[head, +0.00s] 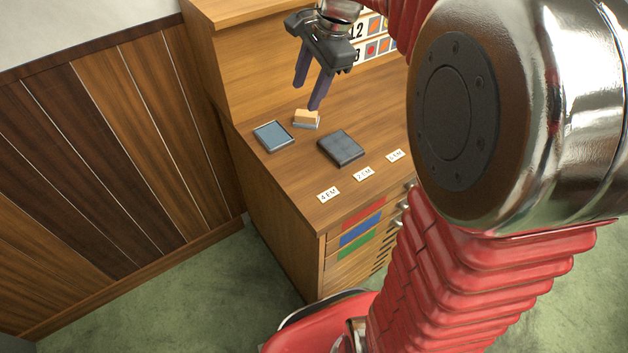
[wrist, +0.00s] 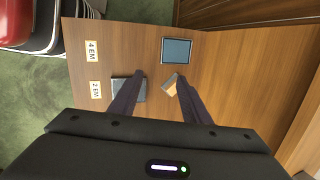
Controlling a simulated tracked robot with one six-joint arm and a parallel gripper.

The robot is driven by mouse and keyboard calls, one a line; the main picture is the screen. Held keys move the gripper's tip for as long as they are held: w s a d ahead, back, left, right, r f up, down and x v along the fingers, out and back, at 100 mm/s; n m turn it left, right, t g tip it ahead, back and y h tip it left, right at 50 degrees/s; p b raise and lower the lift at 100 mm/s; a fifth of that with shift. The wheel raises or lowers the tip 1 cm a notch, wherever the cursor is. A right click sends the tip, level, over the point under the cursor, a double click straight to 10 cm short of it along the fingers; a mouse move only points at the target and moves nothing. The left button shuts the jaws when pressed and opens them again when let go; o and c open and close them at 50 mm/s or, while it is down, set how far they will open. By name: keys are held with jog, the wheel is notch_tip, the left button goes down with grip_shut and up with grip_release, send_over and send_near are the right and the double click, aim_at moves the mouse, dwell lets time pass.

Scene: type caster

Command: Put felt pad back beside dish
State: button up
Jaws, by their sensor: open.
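A small block with a tan top and a grey-blue underside, which looks like the felt pad (head: 306,117), rests on the wooden cabinet top. It also shows in the wrist view (wrist: 170,85), turned at an angle beside the right finger. A shallow square dish with a blue-grey inside (head: 273,136) lies just left of the pad in the head view, apart from it; it also shows in the wrist view (wrist: 177,51). My gripper (head: 307,95) is open and empty, fingers pointing down above and near the pad. The wrist view shows its two fingers (wrist: 160,76) spread.
A dark square tray (head: 341,148) lies right of the dish, partly covered by the left finger in the wrist view (wrist: 139,94). Small labels (head: 329,195) line the front edge. A raised wooden back (head: 240,60) stands behind. Panelled wall (head: 110,170) is at left.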

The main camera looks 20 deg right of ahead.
jog(key=s+a+f+n+t+h, duration=0.1)
jog(key=s+a+n, duration=0.3)
jog(key=s+n, duration=0.4)
jog(key=s+a+f+n+t+h, duration=0.1)
jog(key=s+a+n, duration=0.3)
jog(key=s+n, duration=0.4)
jog(key=shift+s+f+t, duration=0.3)
jog(key=shift+s+f, duration=0.4)
jog(key=shift+s, duration=2.05)
